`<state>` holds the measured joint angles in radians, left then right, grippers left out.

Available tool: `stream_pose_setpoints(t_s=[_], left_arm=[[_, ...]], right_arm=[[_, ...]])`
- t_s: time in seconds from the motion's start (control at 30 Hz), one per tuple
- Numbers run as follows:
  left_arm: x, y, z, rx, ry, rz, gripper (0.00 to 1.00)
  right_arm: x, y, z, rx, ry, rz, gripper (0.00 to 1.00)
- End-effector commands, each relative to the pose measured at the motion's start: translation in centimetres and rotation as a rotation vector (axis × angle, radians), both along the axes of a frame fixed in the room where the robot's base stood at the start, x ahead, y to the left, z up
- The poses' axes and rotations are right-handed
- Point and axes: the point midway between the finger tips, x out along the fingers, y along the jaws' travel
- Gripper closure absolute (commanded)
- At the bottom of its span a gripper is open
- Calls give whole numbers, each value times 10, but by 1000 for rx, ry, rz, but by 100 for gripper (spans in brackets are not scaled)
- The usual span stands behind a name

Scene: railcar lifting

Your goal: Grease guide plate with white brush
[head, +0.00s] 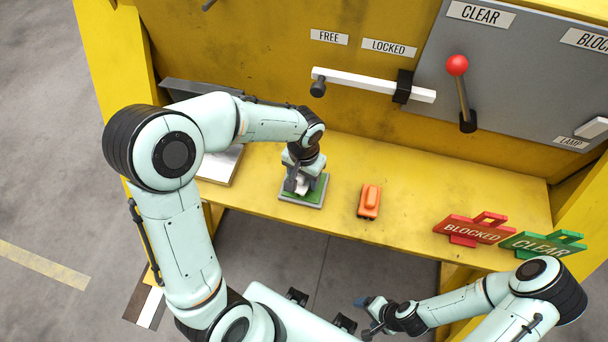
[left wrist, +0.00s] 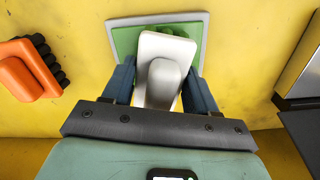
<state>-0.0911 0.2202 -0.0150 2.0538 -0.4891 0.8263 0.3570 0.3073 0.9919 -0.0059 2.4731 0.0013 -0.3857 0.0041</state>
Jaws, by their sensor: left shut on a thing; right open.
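The white brush (left wrist: 165,60) is between the two fingers of my left gripper (head: 300,186), which is shut on its handle. The brush is over a green pad (head: 314,190) in a grey-rimmed tray (left wrist: 206,18); I cannot tell whether its underside touches the pad. A pale metal plate (head: 222,166), which may be the guide plate, lies to the left on the bench, partly hidden behind my left arm. My right gripper (head: 368,317) is open and empty, low in front of the bench.
An orange brush (head: 369,200) lies right of the tray on the yellow bench (head: 410,200). Red BLOCKED (head: 473,231) and green CLEAR (head: 540,243) signs stand at the right front edge. A white bar (head: 360,82) and a red-knobbed lever (head: 462,90) are on the back wall.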

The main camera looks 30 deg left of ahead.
Motion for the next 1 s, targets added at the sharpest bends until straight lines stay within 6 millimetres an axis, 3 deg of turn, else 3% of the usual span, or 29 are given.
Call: stream_pose_setpoints(t_s=[0.6,1.0], left_arm=[[3,0,55,0,-10,-2,67],[1,0,58,0,-5,-1,67]], right_arm=[[30,0,34,0,-35,0,22],[32,0,36,0,-36,1,22]])
